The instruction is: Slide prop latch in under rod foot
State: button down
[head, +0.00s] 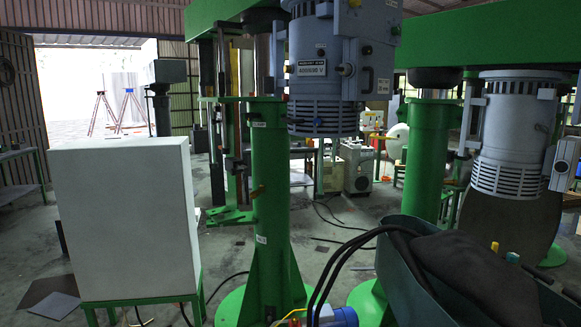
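I cannot single out the prop latch or the rod foot with certainty in the head view. A green disperser column (269,190) stands in the middle, with small brownish fittings on its side. Behind the column is a green upright frame with dark vertical rods (221,110) and a flat green foot plate (230,216). The parts there are small and partly hidden by the column. My gripper is not in view.
A white box (125,215) on a green stand blocks the left front. A second green column (428,160) and motor (515,125) stand right. A teal bin (392,268) with dark cloth fills the lower right. Hoses cross the floor; some bare floor (330,225) lies behind.

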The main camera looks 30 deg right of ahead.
aim_at(238, 167)
jog(key=u, duration=1.8)
jog(key=i, duration=2.05)
jog(key=z, duration=2.3)
jog(key=i, duration=0.95)
